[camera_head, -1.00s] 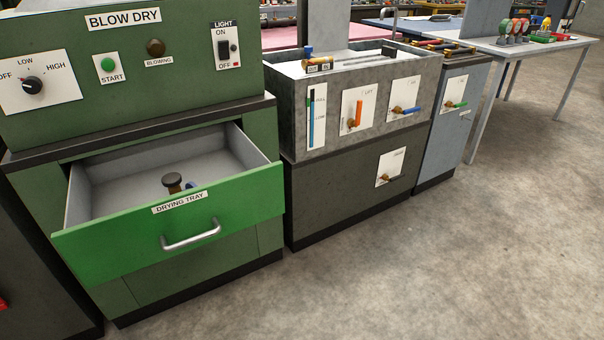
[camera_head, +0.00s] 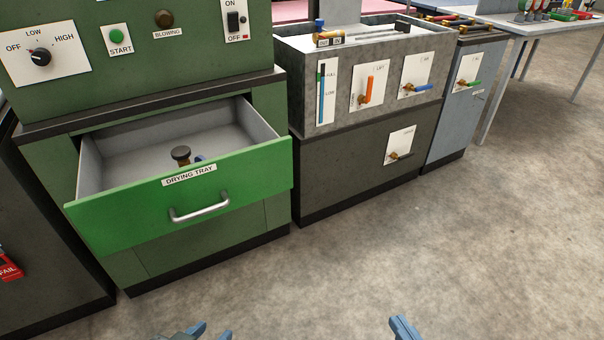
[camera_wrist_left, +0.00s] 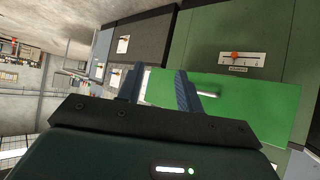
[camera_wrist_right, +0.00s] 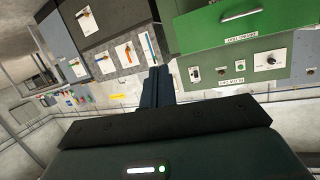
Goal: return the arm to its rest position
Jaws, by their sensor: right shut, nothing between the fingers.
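My left gripper (camera_head: 212,331) shows at the bottom edge of the head view. In the left wrist view its two blue-grey fingers (camera_wrist_left: 157,88) stand apart with nothing between them. My right gripper (camera_head: 404,327) shows at the bottom edge, right of the left one, over bare floor. In the right wrist view its fingers (camera_wrist_right: 157,85) are together and empty. A flanged spool (camera_head: 181,155), with a dark round top and a brass-coloured body, stands in the open drying tray (camera_head: 110,215). The tray front hides its lower part. Both grippers are clear of the tray.
The green drawer juts out from the blow-dry cabinet (camera_head: 120,90). A grey tank unit (camera_head: 340,180) with levers stands to its right, then a blue-grey cabinet (camera_head: 455,125) and a table (camera_head: 515,25). The floor (camera_head: 400,260) in front is clear.

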